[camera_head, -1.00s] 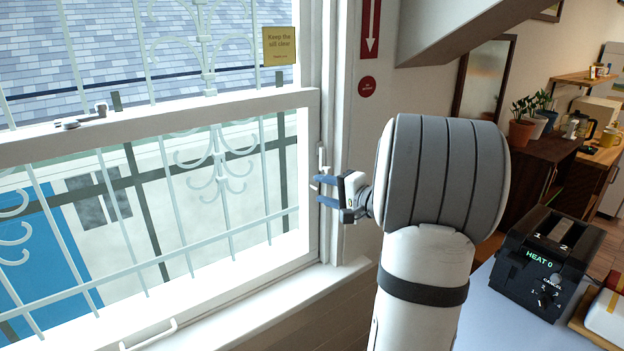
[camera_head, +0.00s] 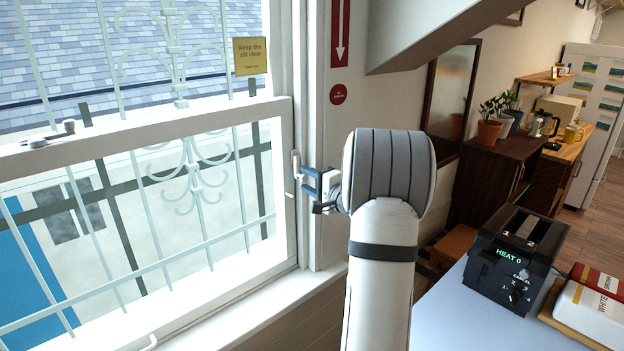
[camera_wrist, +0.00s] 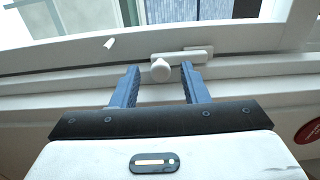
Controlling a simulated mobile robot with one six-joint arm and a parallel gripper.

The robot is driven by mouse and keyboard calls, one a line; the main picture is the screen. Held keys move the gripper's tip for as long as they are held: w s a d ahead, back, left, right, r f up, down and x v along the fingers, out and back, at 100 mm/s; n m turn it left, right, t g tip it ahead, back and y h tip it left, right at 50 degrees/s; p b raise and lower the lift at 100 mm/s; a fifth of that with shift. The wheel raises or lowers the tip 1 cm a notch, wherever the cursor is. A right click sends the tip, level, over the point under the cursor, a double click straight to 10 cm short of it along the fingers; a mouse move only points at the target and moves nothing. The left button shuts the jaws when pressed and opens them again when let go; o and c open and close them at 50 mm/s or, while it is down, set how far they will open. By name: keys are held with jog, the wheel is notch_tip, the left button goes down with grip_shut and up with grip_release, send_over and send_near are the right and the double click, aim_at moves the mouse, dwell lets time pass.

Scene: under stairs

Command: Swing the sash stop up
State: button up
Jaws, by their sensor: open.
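The sash stop (camera_head: 296,166) is a small white piece on the white window jamb, at the right side of the sash. In the wrist view the stop (camera_wrist: 184,57) shows as a white plate with a round knob at its left end. My gripper (camera_head: 304,182) is beside the jamb with its blue fingers pointing at the window. In the wrist view my gripper (camera_wrist: 160,86) is open, with the knob between and just beyond the fingertips. I cannot tell whether a finger touches it.
The sash window (camera_head: 150,130) with bars outside fills the left. A yellow sill notice (camera_head: 250,56) hangs on the glass. A black toaster (camera_head: 516,262) stands on the pale table at right. The sloping stair underside (camera_head: 420,30) is above my arm.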

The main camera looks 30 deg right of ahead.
jog(key=shift+c, duration=0.3)
grip_shut()
jog(key=shift+d, duration=0.1)
jog(key=shift+a+f+m+b, duration=0.1)
jog(key=shift+a+m+b, duration=0.15)
jog(key=shift+b, duration=0.2)
jog(key=a+r+m+b, duration=0.2)
jog(key=a+r+m, duration=0.2)
jog(key=m, duration=1.3)
jog(key=shift+s+a+r, duration=0.35)
jog(key=shift+r, duration=0.3)
jog(key=shift+r+m, duration=0.1)
jog(key=shift+m, duration=0.25)
